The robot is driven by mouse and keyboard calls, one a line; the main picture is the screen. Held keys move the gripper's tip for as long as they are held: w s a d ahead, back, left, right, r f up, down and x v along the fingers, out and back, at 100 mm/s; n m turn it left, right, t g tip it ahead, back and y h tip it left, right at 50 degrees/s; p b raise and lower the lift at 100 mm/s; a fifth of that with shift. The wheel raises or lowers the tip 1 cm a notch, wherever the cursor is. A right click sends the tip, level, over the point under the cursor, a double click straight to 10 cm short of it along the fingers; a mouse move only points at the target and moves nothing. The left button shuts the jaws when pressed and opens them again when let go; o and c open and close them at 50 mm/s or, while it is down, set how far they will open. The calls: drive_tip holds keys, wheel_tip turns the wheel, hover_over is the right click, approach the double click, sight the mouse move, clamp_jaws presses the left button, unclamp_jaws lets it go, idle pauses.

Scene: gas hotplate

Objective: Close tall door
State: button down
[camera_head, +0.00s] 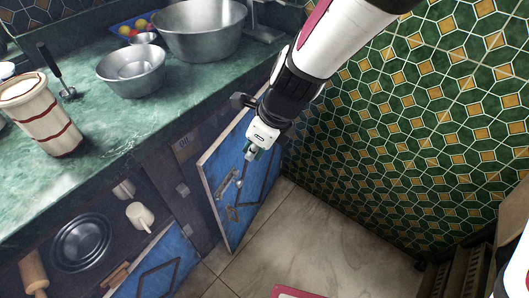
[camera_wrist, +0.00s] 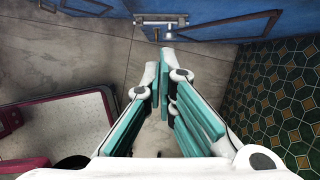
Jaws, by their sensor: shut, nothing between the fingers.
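A blue cabinet door (camera_head: 262,187) with a pale edge stands open below the counter, beside the green tiled wall. It looks like the tall door. A metal handle (camera_head: 227,185) is on its face. My gripper (camera_head: 252,156) is in front of the upper part of this door in the head view; whether it touches cannot be told. In the wrist view a blue door face (camera_wrist: 225,24) with a handle (camera_wrist: 160,19) runs along the top. There, my gripper's teal-padded fingers (camera_wrist: 166,56) are together and empty, with their tips just below the handle.
A second blue door (camera_head: 160,268) stands open at lower left, beside a cabinet holding a dark plate (camera_head: 82,242) and a white mug (camera_head: 140,216). The green counter (camera_head: 110,125) carries metal bowls (camera_head: 132,70) and a striped cup (camera_head: 42,115). The tiled floor (camera_head: 300,238) is mostly clear.

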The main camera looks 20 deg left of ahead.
sight(217, 158)
drive_tip(key=w+a+f+b, duration=0.1)
drive_tip(key=a+f+b, duration=0.4)
drive_tip(key=a+f, duration=0.2)
drive_tip(key=shift+f, duration=1.1)
drive_tip(key=shift+w+a, duration=0.1)
drive_tip(key=a+p, duration=0.2)
drive_tip(key=p, duration=0.1)
drive_tip(key=a+m+p, duration=0.1)
drive_tip(key=shift+w+a+r, duration=0.2)
drive_tip(key=shift+w+a, duration=0.1)
drive_tip(key=shift+w+a+f+t+p, duration=0.1)
drive_tip(key=shift+a+t+p, duration=0.05)
drive_tip(key=shift+a+p, duration=0.3)
drive_tip(key=shift+w+a+f+t+p, duration=0.1)
drive_tip(key=shift+a+t+p, duration=0.05)
drive_tip(key=shift+a+p, duration=0.3)
